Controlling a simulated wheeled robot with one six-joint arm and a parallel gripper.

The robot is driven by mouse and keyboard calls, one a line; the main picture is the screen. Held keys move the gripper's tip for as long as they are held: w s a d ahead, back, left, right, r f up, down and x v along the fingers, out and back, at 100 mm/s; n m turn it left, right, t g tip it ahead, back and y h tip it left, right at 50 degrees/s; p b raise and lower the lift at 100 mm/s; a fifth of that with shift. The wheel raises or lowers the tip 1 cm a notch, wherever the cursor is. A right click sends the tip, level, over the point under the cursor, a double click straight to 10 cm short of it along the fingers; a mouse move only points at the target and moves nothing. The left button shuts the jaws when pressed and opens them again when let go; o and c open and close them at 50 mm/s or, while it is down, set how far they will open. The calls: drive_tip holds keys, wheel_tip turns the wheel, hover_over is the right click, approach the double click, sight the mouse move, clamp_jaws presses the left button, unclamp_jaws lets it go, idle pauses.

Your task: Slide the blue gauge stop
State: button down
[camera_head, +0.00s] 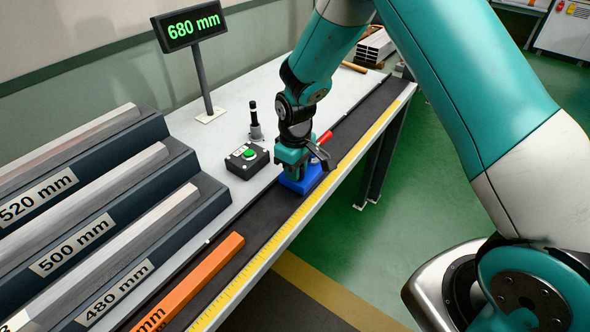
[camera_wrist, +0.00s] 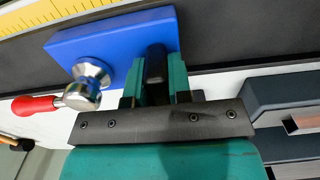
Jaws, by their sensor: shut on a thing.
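The blue gauge stop (camera_head: 303,180) sits on the dark rail beside the yellow scale (camera_head: 345,163). It fills the upper middle of the wrist view (camera_wrist: 105,45), with a metal knob (camera_wrist: 90,78) and a red-handled lever (camera_wrist: 36,106) by it. The red handle also shows in the head view (camera_head: 325,137). My gripper (camera_head: 293,166) is over the stop, its teal fingers (camera_wrist: 157,78) shut on a dark upright part of it. The display (camera_head: 190,27) reads 680 mm in green.
An orange bar (camera_head: 195,280) lies on the rail at the lower left. A black box with a green button (camera_head: 248,158) and a small dark post (camera_head: 255,125) stand behind the rail. Stepped racks (camera_head: 130,190) marked 520, 500 and 480 mm hold metal profiles. The rail between orange bar and stop is clear.

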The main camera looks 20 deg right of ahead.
drive_tip(key=c, duration=1)
unclamp_jaws()
drive_tip(key=shift+c, duration=0.2)
wheel_tip(320, 180, up, 18)
drive_tip(key=b, duration=0.2)
drive_tip(key=shift+f, duration=0.25)
drive_tip(key=s+a+r+y, duration=0.1)
drive_tip(key=s+a, duration=0.1)
drive_tip(key=s, duration=0.6)
drive_tip(key=s+a+r+y, duration=0.1)
drive_tip(key=s+a+r, duration=0.1)
drive_tip(key=s, duration=0.7)
drive_tip(key=s+a+r+y, duration=0.2)
drive_tip(key=s, duration=0.7)
drive_tip(key=shift+s+r+n, duration=0.25)
drive_tip(key=shift+n, duration=0.05)
